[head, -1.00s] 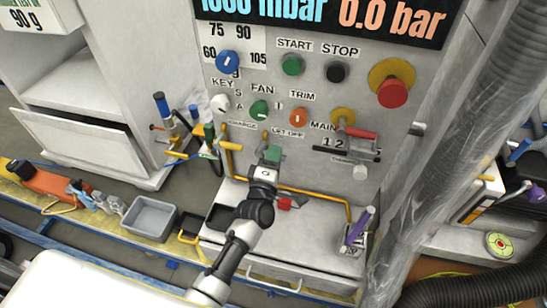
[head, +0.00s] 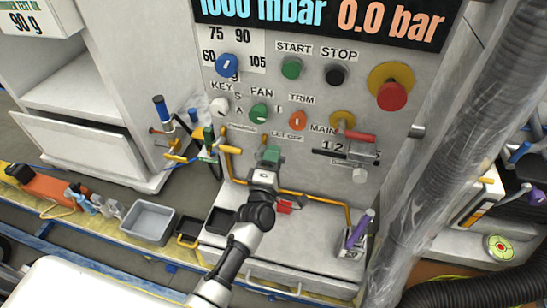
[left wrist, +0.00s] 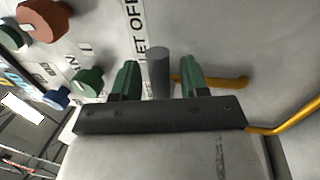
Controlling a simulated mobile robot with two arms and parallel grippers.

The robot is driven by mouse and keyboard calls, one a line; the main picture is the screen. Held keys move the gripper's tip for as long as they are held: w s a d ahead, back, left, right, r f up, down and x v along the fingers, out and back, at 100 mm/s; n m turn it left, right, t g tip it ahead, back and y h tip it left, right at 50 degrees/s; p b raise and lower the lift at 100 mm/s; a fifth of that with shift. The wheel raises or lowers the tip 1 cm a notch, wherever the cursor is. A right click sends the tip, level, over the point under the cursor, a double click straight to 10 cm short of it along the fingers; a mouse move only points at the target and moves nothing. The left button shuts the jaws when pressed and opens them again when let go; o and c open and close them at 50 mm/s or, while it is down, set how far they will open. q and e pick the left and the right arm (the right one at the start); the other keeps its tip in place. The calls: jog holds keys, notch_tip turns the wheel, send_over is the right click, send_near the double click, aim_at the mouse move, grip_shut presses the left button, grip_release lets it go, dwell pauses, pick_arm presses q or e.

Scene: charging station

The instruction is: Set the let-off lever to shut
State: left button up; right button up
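My left gripper (head: 271,153) is at the panel, just below the LET OFF label (head: 287,136). In the head view it hides most of the let-off lever. In the left wrist view its two green fingertips (left wrist: 160,80) are spread apart. A grey round post (left wrist: 160,72) stands between them, with a gap on each side. A yellow lever arm (left wrist: 222,82), which looks like the let-off lever, runs from behind the right finger to a bent end. I cannot tell whether a finger touches it. My right gripper is not in view.
The yellow charge lever (head: 232,149) is left of my gripper. The orange TRIM knob (head: 297,119) and green FAN knob (head: 259,113) sit above. A yellow pipe (head: 322,198) runs below, over a pale ledge. A purple-handled lever (head: 358,228) stands at the right.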

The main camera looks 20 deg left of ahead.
pick_arm(q)
jog(key=s+f+b, duration=0.2)
jog(key=s, duration=0.8)
jog(key=shift+s, duration=0.35)
jog(key=shift+d, duration=0.1)
